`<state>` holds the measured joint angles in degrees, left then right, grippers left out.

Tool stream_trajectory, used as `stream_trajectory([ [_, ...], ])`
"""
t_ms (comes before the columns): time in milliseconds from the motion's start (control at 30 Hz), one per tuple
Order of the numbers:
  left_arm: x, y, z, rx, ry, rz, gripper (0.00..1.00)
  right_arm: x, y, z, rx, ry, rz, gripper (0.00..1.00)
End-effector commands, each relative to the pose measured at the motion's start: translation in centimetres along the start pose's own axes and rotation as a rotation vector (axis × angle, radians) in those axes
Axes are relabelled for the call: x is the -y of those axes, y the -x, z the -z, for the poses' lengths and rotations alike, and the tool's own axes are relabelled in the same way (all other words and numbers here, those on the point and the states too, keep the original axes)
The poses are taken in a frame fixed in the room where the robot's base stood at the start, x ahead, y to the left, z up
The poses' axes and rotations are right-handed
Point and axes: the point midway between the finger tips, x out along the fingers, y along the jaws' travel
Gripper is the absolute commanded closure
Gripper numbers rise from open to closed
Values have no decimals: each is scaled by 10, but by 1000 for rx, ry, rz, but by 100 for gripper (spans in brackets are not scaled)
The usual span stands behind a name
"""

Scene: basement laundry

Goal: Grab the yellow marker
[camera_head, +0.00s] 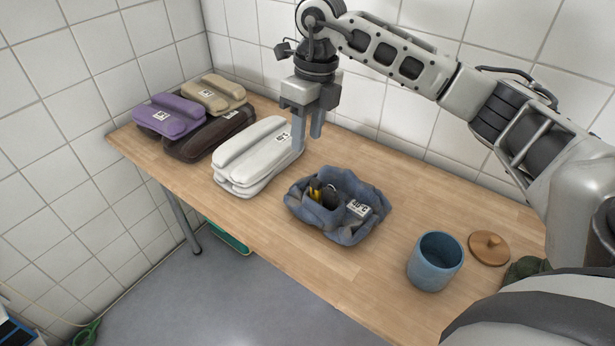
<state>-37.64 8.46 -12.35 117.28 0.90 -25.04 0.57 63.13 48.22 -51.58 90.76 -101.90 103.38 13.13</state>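A small yellow item (314,193), probably the yellow marker, lies among dark items in a soft blue fabric basket (301,213) on the wooden table. Only part of it shows; the rest is hidden by the basket's contents. My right gripper (307,142) points down, its two fingers apart with nothing between them. In the picture it is above the basket, beside the right end of the white cases (250,150). My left gripper is not in view.
Purple (168,115), beige (215,93) and dark brown (205,137) cases sit at the table's left end. A blue cup (434,262) and a round wooden lid (488,248) are at the right. A tiled wall runs behind. The table between basket and cup is clear.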

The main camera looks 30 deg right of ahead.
Motion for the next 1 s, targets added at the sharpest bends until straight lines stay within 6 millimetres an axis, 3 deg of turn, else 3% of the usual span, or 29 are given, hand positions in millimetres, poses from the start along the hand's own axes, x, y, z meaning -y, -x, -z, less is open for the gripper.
stream_trajectory([
  [67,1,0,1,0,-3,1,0,21,16,6,-23,-37,80,60],
  [167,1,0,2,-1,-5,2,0,31,17,10,-41,-56,118,60],
  [600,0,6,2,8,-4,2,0,40,-67,14,-42,-56,118,60],
  [867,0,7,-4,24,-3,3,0,41,-87,13,-39,-54,117,60],
  [1000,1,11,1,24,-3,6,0,38,-106,12,-43,-53,116,60],
])
